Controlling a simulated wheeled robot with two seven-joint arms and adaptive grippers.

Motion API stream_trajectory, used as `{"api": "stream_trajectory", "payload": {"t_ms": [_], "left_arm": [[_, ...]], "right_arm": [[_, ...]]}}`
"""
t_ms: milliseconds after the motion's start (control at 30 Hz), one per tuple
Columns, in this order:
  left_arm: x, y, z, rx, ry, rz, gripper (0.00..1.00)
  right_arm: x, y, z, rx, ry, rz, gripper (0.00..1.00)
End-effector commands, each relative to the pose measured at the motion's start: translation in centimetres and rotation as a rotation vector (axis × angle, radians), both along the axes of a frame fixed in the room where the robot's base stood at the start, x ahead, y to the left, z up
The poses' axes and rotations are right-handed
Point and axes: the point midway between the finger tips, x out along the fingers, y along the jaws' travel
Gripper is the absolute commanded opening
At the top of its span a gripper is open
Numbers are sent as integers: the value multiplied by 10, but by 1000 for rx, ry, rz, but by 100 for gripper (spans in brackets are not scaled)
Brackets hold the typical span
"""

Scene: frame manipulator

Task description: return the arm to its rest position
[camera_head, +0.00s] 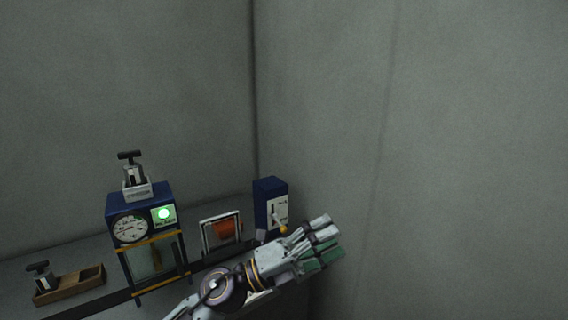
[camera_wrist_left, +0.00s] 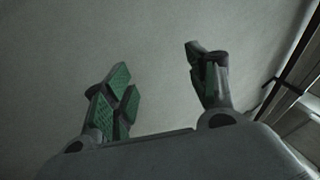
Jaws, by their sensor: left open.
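My left gripper (camera_head: 322,243) is at the lower middle of the head view, in front of the bench and to the right of the blue switch box. Its fingers point right, toward the bare wall. In the left wrist view the green-padded fingers (camera_wrist_left: 160,90) are spread apart with nothing between them, only a plain grey surface behind. My left arm comes up from the bottom edge and covers part of the bench. My right gripper is not in view.
A blue gauge box (camera_head: 115,204) with a green light stands on the bench. A handled block (camera_head: 137,190) sits on top. A wooden tray (camera_head: 75,290) lies at left. A frame with an orange coil (camera_head: 228,229) and a blue switch box (camera_head: 270,190) stand near the wall corner.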

Motion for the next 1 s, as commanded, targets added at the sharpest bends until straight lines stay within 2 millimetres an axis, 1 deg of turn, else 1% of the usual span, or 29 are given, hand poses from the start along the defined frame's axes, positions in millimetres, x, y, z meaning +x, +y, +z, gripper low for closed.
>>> {"api": "stream_trajectory", "payload": {"t_ms": [100, 200, 367, 467, 567, 767, 867, 1000], "left_arm": [[14, 17, 9, -111, 92, 79, 58], [28, 34, 13, -197, 173, 147, 58], [49, 65, 11, -322, 309, 262, 58], [62, 86, 3, -392, 399, 337, 58], [73, 108, -8, -457, 492, 412, 58], [90, 151, -43, -568, 690, 564, 58], [93, 172, -65, -613, 791, 640, 58], [94, 200, -101, -666, 940, 748, 58]], "right_arm": [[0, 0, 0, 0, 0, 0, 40], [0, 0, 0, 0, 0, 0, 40], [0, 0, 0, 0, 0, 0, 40], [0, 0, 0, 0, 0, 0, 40], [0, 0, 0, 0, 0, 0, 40], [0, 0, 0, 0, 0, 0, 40], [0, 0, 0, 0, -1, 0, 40], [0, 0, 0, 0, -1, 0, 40]]}}
